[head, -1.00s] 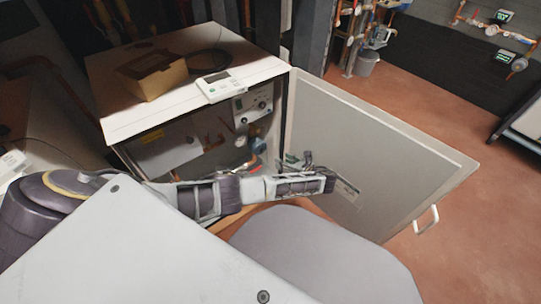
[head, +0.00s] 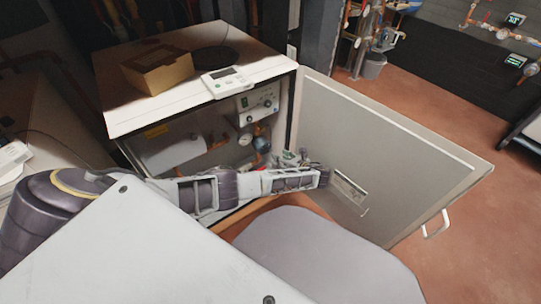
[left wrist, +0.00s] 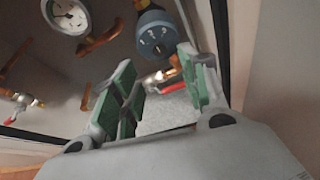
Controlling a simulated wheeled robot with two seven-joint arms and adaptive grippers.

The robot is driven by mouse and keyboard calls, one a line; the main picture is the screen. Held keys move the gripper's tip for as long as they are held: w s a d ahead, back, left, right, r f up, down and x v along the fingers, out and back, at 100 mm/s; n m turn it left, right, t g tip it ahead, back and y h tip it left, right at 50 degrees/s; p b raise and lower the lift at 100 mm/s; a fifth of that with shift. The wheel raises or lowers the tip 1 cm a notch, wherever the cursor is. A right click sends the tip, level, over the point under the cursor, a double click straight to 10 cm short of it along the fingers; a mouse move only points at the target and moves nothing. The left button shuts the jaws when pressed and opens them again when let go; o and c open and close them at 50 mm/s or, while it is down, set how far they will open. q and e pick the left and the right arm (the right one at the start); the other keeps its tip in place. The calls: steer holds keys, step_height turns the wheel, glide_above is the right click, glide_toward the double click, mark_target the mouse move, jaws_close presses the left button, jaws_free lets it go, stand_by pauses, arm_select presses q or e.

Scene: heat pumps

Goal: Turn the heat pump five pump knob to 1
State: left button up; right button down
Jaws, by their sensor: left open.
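The pump knob is a dark blue-grey round dial (left wrist: 154,36) with white digits on its face. It sits on copper pipework inside an open cabinet, and it also shows small in the head view (head: 262,144). My left gripper (left wrist: 157,65) is open, with green-padded fingers on either side of empty space. Its tips point toward the knob, which lies just beyond them; I see no clear contact. In the head view my left gripper (head: 292,158) is in front of the cabinet opening, right of the knob. Which setting the knob has cannot be told. My right gripper is not in view.
The white cabinet (head: 130,105) carries a cardboard box (head: 160,72) and a controller (head: 228,80). Its door (head: 400,150) stands open to the right of my arm. A round gauge (left wrist: 66,14) and a red-handled valve (left wrist: 166,89) are near the knob.

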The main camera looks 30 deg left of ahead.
mark_target(268, 152)
arm_select(q)
steer(key=shift+b+x, duration=1.85)
steer(key=shift+x, duration=2.3)
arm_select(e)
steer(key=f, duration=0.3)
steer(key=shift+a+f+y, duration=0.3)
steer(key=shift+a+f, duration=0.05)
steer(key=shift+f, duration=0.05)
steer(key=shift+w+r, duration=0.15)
arm_select(q)
jaws_close()
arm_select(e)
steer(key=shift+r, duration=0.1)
